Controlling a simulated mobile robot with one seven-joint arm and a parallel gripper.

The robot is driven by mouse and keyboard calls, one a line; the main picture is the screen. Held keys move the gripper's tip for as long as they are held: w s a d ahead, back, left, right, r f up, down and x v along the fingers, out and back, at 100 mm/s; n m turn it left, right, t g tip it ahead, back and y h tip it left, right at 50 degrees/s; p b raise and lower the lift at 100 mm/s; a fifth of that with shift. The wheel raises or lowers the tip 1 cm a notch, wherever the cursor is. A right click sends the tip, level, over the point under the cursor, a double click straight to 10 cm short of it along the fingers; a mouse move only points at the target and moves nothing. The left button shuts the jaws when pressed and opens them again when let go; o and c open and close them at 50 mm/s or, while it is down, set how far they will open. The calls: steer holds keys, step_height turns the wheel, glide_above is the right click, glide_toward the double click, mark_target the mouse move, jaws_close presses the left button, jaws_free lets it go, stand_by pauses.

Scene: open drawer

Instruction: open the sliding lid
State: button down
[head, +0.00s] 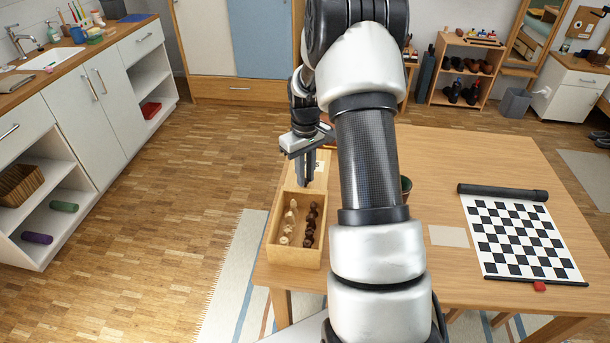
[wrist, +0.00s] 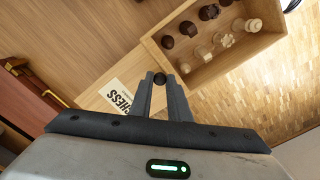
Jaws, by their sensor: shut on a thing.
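The wooden chess box (head: 297,258) stands at the left edge of the table, with light and dark chess pieces showing in its open part. Its sliding lid (head: 318,167), with a white label, extends past the far end of the box. The wrist view also shows the lid (wrist: 92,101), its label reading CHESS, and the box (wrist: 212,72). My gripper (head: 305,184) is at the lid's near end. In the wrist view its fingers (wrist: 160,82) are shut on a small dark knob (wrist: 159,77) of the lid. How much lid remains in the box is unclear.
A chessboard mat (head: 522,238) with a dark rolled end lies on the right of the wooden table (head: 440,160). A pale card (head: 448,236) lies between. A dark green bowl (head: 406,186) is partly hidden behind my arm.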

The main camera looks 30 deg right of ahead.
steer(key=c, duration=1.7)
jaws_free()
steer(key=shift+s, duration=0.1)
steer(key=shift+o, duration=0.2)
step_height(320, 180, up, 18)
steer(key=p, duration=0.2)
steer(key=shift+f, duration=0.25)
